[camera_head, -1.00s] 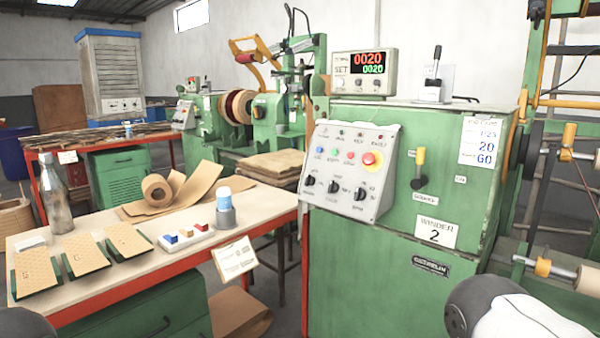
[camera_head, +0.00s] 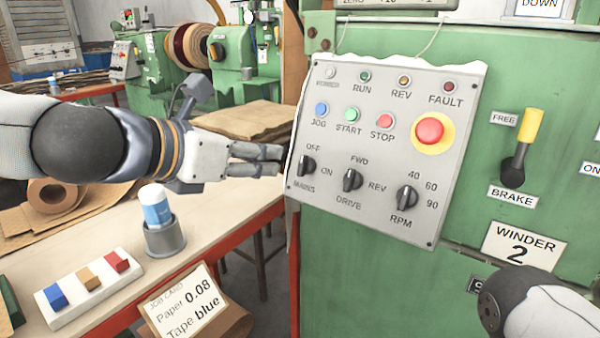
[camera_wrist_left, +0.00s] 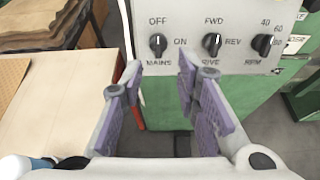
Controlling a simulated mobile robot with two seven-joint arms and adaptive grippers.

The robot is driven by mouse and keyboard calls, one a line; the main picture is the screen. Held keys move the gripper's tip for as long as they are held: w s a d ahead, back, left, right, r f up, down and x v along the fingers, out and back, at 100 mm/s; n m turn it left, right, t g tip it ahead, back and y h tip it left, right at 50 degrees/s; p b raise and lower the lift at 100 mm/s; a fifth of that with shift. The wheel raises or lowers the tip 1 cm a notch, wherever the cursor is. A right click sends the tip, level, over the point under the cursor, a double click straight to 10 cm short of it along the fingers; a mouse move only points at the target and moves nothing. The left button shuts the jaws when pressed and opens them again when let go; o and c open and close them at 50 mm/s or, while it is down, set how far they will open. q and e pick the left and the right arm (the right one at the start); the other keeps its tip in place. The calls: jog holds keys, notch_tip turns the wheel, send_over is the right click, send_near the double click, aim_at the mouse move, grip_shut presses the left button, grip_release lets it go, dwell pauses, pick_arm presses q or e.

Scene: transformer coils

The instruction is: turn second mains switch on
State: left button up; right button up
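The black MAINS knob (camera_head: 306,166) is at the lower left of the sloped grey control panel (camera_head: 330,220) on the green machine with the WINDER 2 plate (camera_head: 521,247). It looks upright, towards OFF, with ON to its right. In the left wrist view the MAINS knob (camera_wrist_left: 158,43) is ahead of my left gripper (camera_wrist_left: 154,88), whose purple-padded fingers are apart and empty. In the head view my left gripper (camera_head: 270,160) is just left of the panel, its fingertips close to the knob; contact is not visible. My right arm shows at the lower right, its gripper out of view.
The DRIVE knob (camera_head: 352,180) and RPM knob (camera_head: 407,198) are right of MAINS. A red emergency button (camera_head: 430,131) is above, and a yellow-handled brake lever (camera_head: 522,145) stands right of the panel. A table (camera_head: 215,235) with a cup and coloured blocks is at left.

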aim_at(303, 156)
pick_arm(q)
jog(key=x, duration=0.4)
jog(key=b+x, duration=0.1)
jog(key=x, duration=0.7)
jog(key=shift+w+r, duration=0.3)
jog(key=shift+r, duration=0.05)
pick_arm(e)
jog(key=shift+s+f+g, duration=0.3)
jog(key=shift+s+f, duration=0.15)
jog(key=shift+f, duration=0.4)
pick_arm(q)
jog(key=shift+c, duration=0.3)
grip_shut()
